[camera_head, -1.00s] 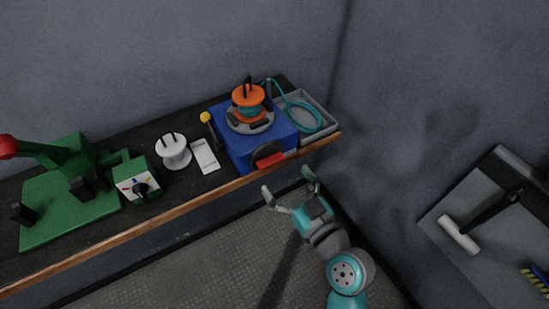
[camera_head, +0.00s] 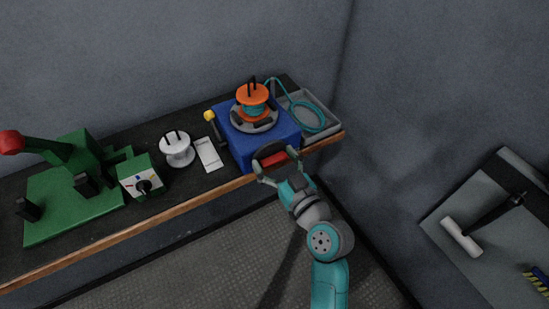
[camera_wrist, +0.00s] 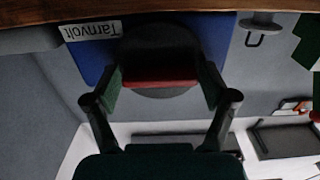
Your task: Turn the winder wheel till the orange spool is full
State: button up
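The orange spool (camera_head: 258,91) stands upright on top of the blue winder box (camera_head: 228,141), with some teal wire around its middle. The dark winder wheel (camera_head: 262,153) with a red bar across it is on the box's front face. In the wrist view the wheel (camera_wrist: 160,44) and its red bar (camera_wrist: 160,84) lie between my fingers. My gripper (camera_head: 279,165) is open at the wheel, one finger on each side; it also shows in the wrist view (camera_wrist: 160,88). I cannot tell whether the fingers touch the wheel.
A grey tray (camera_head: 333,121) with a teal wire coil (camera_head: 304,129) stands right of the box. Left of it are a yellow-tipped lever (camera_head: 209,116), a white card (camera_head: 209,155), a white spool (camera_head: 178,150) and a green press (camera_head: 60,205). The wooden bench edge (camera_head: 150,226) runs in front.

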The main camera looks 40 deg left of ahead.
jog(key=shift+r, duration=0.1)
jog(key=shift+c, duration=0.8)
jog(key=shift+o, duration=0.2)
jog(key=shift+m, duration=0.4)
jog(key=m, duration=0.3)
jog(key=shift+w+m, duration=0.1)
jog(key=shift+m, duration=0.3)
jog(key=m, duration=0.4)
jog(key=shift+w+m, duration=0.1)
jog(key=shift+m, duration=0.2)
jog(key=m, duration=0.4)
jog(key=shift+m, duration=2.2)
